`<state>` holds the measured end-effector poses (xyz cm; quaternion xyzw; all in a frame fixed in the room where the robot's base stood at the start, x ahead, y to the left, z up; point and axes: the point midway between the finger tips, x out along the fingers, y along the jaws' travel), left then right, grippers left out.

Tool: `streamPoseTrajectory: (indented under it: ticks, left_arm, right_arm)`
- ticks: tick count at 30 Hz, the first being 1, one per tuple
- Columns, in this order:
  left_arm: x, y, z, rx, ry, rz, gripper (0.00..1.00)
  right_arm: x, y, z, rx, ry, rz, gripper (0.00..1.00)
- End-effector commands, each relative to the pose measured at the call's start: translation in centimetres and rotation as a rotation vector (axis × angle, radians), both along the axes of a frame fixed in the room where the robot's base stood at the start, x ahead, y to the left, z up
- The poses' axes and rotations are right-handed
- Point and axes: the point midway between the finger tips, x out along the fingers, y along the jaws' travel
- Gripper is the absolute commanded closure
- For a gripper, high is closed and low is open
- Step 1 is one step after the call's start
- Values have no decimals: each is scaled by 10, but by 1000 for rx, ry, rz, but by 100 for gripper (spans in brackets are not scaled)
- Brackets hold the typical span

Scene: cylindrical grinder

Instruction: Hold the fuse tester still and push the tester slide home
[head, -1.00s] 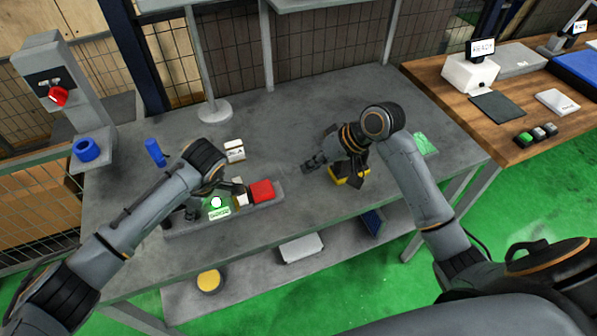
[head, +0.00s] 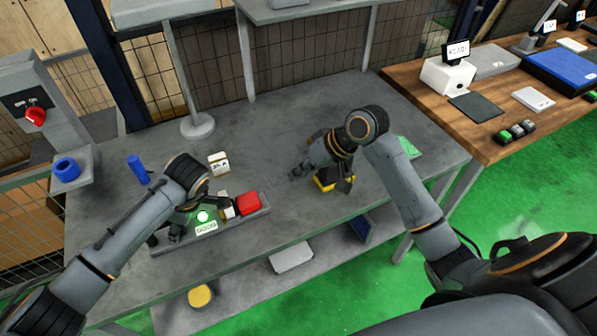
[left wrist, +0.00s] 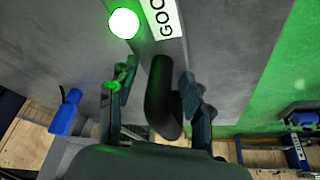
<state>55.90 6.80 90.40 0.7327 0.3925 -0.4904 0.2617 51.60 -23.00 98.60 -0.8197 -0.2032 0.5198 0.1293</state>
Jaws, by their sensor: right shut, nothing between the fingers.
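The fuse tester (head: 262,213) is a long grey base on the bench, with a lit lamp (head: 203,216), a white label, a pale block (head: 227,205) and a red block (head: 249,203) toward its right end. I cannot tell for sure which part is the slide. My left gripper (head: 172,232) is at the tester's left end. In the left wrist view its fingers (left wrist: 158,95) stand apart on either side of a black rounded handle (left wrist: 162,105), with a gap on the left. The lamp glows green there. My right gripper (head: 299,172) is shut and empty above the bench, right of the red block.
A round-based post (head: 197,126) stands farther back. The bench between red block and right gripper is clear.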

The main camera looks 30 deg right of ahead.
Motion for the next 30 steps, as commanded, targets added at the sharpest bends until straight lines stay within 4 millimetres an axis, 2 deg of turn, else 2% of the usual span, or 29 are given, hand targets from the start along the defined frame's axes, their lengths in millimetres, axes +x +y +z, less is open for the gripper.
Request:
streamPoseTrajectory:
  ticks: [8,21,25,30]
  left_arm:
    - [0,-3,8,0,-3,0,50]
    - [-19,-30,88,1,-4,-2,50]
    - [-22,-36,103,0,-2,0,50]
    - [-25,-38,111,1,0,-1,50]
  right_arm:
    - [0,0,0,0,0,0,100]
    - [0,0,0,0,0,0,100]
    - [0,0,0,0,0,0,100]
    - [0,0,0,0,0,0,100]
